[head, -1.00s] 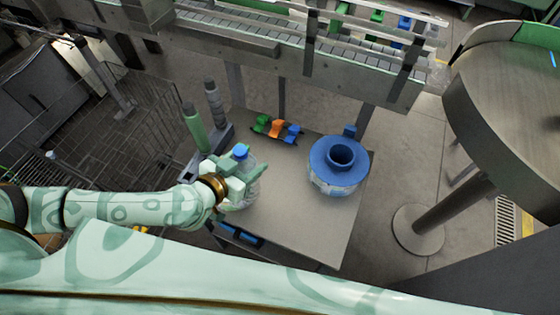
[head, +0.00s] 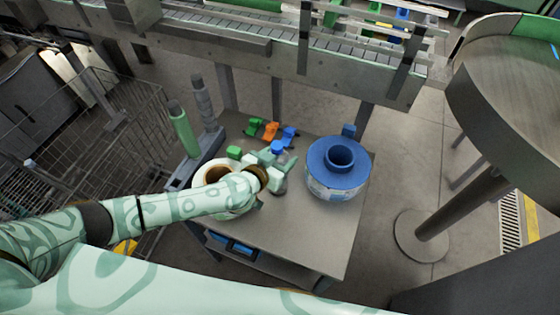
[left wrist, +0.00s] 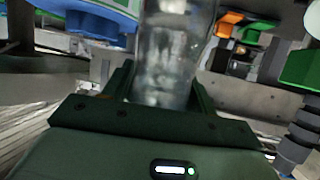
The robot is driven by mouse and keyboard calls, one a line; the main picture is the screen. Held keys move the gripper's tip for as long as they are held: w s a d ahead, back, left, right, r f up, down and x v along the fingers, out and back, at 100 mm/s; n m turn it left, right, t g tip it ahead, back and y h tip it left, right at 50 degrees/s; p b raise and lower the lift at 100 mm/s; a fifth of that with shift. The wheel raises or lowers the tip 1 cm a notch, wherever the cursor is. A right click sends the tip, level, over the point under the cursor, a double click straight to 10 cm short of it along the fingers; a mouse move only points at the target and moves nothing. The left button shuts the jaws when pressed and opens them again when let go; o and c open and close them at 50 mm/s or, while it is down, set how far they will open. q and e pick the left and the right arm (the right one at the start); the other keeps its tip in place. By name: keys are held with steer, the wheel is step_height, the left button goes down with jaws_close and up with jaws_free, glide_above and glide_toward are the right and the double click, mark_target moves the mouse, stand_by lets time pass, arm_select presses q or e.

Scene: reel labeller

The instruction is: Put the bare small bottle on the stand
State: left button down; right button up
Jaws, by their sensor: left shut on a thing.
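My left gripper (head: 272,176) is shut on a clear bottle with a blue cap (head: 278,147) over the table. In the left wrist view the bottle's clear body (left wrist: 170,55) stands between the fingers (left wrist: 160,85), with no label seen on it. I cannot tell which thing is the stand. My right gripper is not in view.
A big blue reel (head: 345,183) stands right of my gripper. A white roll (head: 203,170) and a green block (head: 234,152) lie left, near two upright rollers (head: 183,130). A conveyor (head: 270,55) runs behind. The table's front right (head: 310,235) is clear.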

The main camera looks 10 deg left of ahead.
arm_select(q)
steer(key=shift+f, duration=0.5)
steer(key=shift+r, duration=0.2)
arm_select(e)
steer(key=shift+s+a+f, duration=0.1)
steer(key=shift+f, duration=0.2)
arm_select(q)
steer(key=shift+f, duration=0.15)
steer(key=shift+c, duration=2.3)
jaws_free()
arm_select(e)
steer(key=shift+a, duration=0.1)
arm_select(q)
steer(key=shift+s+a+r, duration=0.15)
steer(key=shift+s+r, duration=0.1)
steer(key=p+v, duration=0.4)
steer(key=v, duration=0.7)
steer(key=shift+s, duration=0.25)
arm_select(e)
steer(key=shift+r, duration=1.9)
